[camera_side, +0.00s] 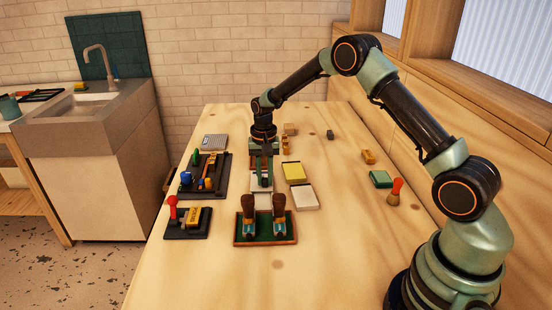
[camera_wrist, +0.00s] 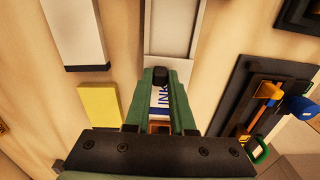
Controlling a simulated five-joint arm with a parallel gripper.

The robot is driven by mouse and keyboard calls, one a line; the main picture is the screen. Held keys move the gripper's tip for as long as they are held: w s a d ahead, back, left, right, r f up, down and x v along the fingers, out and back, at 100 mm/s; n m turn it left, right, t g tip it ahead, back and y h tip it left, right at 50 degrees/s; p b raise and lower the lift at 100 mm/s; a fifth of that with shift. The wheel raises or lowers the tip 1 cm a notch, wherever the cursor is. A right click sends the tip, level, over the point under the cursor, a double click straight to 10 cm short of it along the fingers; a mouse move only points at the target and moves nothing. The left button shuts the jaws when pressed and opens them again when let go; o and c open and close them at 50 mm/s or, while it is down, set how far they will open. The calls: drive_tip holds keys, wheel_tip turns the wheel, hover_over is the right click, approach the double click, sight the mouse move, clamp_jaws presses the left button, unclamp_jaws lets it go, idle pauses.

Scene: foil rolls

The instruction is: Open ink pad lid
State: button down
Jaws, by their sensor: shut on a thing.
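My gripper (camera_side: 262,180) points down in the side view, its green fingers at a pale, flat ink pad (camera_side: 258,187). In the wrist view, the fingers of my gripper (camera_wrist: 160,76) close together on a small dark part at their tips, which I take to be the lid's edge. The lid (camera_wrist: 160,98) shows between the fingers as a white surface with blue "INK" lettering. A pale, shallow rectangular part of the pad (camera_wrist: 172,28) extends beyond the fingertips. The exact contact is mostly hidden, and I cannot tell how far the lid is raised.
Close beside it are a yellow pad (camera_side: 293,172) and a white block (camera_side: 305,196). A green tray with two brown-handled tools (camera_side: 265,238) lies in front. The table's front right is clear.

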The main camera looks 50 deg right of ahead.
drive_tip(key=s+a, duration=0.4)
drive_tip(key=shift+s+a, duration=0.2)
drive_tip(key=c, duration=0.8)
unclamp_jaws()
drive_tip(key=shift+o, duration=0.2)
wheel_tip(320, 180, up, 12)
drive_tip(key=shift+r, duration=0.1)
